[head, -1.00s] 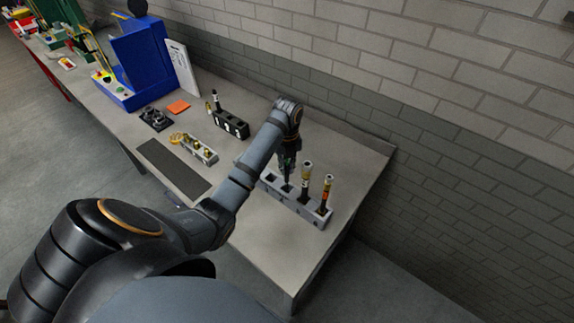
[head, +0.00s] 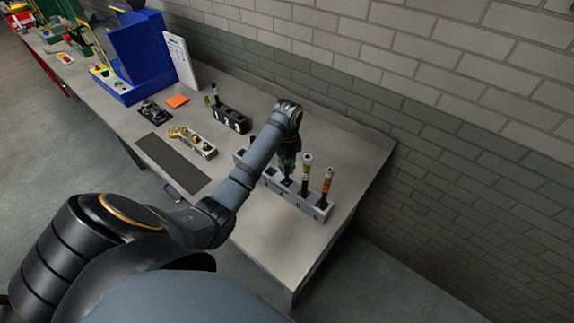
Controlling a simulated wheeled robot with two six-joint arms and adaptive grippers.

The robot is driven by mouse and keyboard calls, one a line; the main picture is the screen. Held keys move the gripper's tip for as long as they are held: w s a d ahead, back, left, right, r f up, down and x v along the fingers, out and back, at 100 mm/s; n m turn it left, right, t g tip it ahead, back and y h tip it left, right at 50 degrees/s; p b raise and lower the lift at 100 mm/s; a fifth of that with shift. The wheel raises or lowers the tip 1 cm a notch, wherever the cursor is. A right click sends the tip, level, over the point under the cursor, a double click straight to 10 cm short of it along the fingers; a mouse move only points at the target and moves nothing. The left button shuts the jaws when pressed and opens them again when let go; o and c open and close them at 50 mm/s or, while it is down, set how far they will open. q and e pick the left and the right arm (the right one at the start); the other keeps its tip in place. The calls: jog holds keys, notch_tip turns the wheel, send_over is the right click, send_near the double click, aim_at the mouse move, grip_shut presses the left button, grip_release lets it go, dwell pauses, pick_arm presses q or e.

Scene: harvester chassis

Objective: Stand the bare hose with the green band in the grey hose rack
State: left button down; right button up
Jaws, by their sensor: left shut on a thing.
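The grey hose rack (head: 302,201) stands near the right end of the bench. My left gripper (head: 288,158) is over the rack, pointing down and shut on the hose with the green band (head: 287,169). The hose is roughly upright, its lower end at an opening left of the standing hoses. I cannot tell how far it is inside. A hose with a pale band (head: 305,176) and a hose with an orange band (head: 327,186) stand in the rack to the right. My forearm hides part of the rack's left end. My right gripper is not in view.
A black holder (head: 231,121) with an upright piece stands behind, left of my forearm. A small grey block with brass fittings (head: 199,146), a dark mat (head: 172,163) and an orange square (head: 177,101) lie further left. A brick wall runs behind. The bench front right is clear.

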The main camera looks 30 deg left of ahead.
pick_arm(q)
jog(key=shift+f+b, duration=0.5)
jog(key=shift+f, duration=0.9)
jog(key=c, duration=1.3)
grip_release()
jog(key=shift+o, duration=0.2)
jog(key=shift+r, duration=0.1)
